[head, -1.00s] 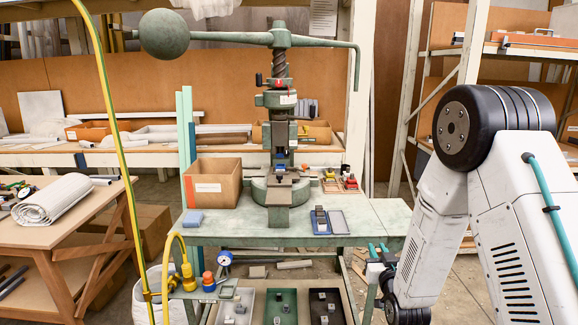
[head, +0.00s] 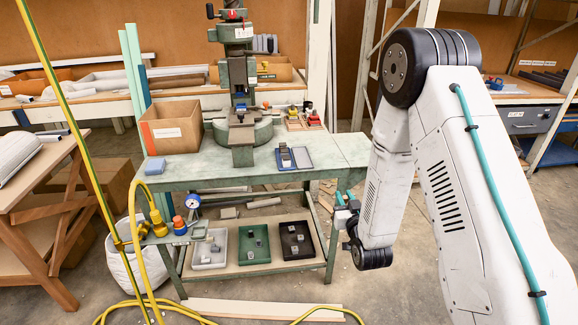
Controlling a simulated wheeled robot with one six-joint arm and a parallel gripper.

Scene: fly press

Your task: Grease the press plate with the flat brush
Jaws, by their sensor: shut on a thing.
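The green fly press (head: 240,70) stands at the back of the green bench (head: 330,150). Its round bed (head: 262,133) sits below the ram; I cannot make out the plate surface clearly. My gripper (head: 343,212) hangs at the bench's front right corner, below the top and apart from the press. It is small and partly hidden by my arm. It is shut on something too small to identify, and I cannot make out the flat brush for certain. A blue tray (head: 306,165) holding a dark and grey item lies on the bench in front of the press.
Small red and yellow items (head: 301,113) lie right of the press. A yellow hose (head: 146,215) hangs at front left. Trays (head: 254,244) hold small parts on the lower shelf. The bench's right end is clear.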

